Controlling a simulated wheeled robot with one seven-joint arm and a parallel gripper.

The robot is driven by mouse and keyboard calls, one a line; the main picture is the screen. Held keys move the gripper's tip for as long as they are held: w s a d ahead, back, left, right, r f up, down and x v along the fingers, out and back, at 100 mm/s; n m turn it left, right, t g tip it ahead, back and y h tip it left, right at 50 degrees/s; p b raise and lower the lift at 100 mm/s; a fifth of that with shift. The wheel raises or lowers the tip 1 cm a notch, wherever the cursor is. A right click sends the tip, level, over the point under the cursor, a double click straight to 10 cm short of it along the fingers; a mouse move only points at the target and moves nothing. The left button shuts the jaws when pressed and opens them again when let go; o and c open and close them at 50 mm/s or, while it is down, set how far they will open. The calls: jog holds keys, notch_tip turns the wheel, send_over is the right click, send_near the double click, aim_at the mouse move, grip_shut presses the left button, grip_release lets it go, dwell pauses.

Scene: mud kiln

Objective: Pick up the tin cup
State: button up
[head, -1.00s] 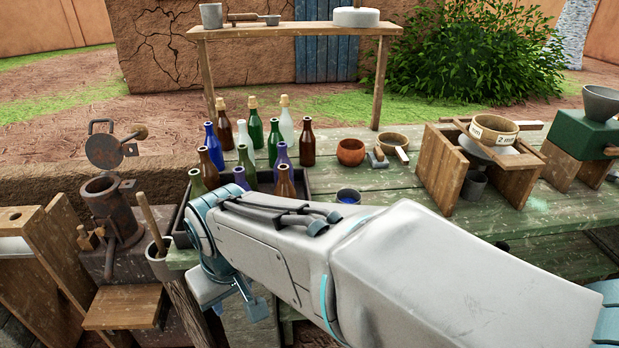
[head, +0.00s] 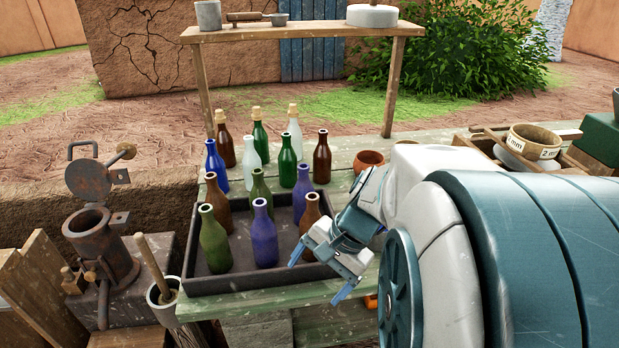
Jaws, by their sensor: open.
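A grey metal cup (head: 207,15) stands upright at the left end of the raised back shelf; I cannot tell whether it is the tin cup. Two other small dark cups, one with blue inside and one under the sieve stand, showed on the bench earlier and are now hidden by my arm. My gripper (head: 319,274) is open and empty, its fingers pointing down and left, at the right front corner of the bottle tray, close to a brown bottle (head: 311,222).
A dark tray (head: 215,286) holds several bottles, with more bottles behind it. A clay bowl (head: 368,160) sits behind my arm. A sieve (head: 535,141) rests at right. A mortar with pestle (head: 163,298) and a rusty pot (head: 100,240) stand at left.

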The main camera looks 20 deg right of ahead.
jog(key=w+d+f+m+t+y, duration=0.1)
jog(key=w+d+m+t+y, duration=0.15)
jog(key=d+m, duration=0.5)
jog(key=m+t+h, duration=0.5)
jog(key=m+t, duration=0.4)
jog(key=m, duration=0.6)
send_near(377, 244)
notch_tip(377, 244, up, 4)
jog(key=w+d, duration=0.1)
jog(key=d, duration=0.2)
jog(key=shift+y, duration=0.25)
jog(key=b+x, duration=0.2)
jog(key=x, duration=1.1)
jog(key=shift+w+a, duration=0.1)
jog(key=shift+w, duration=0.05)
jog(key=shift+c, duration=0.4)
jog(key=c, duration=0.9)
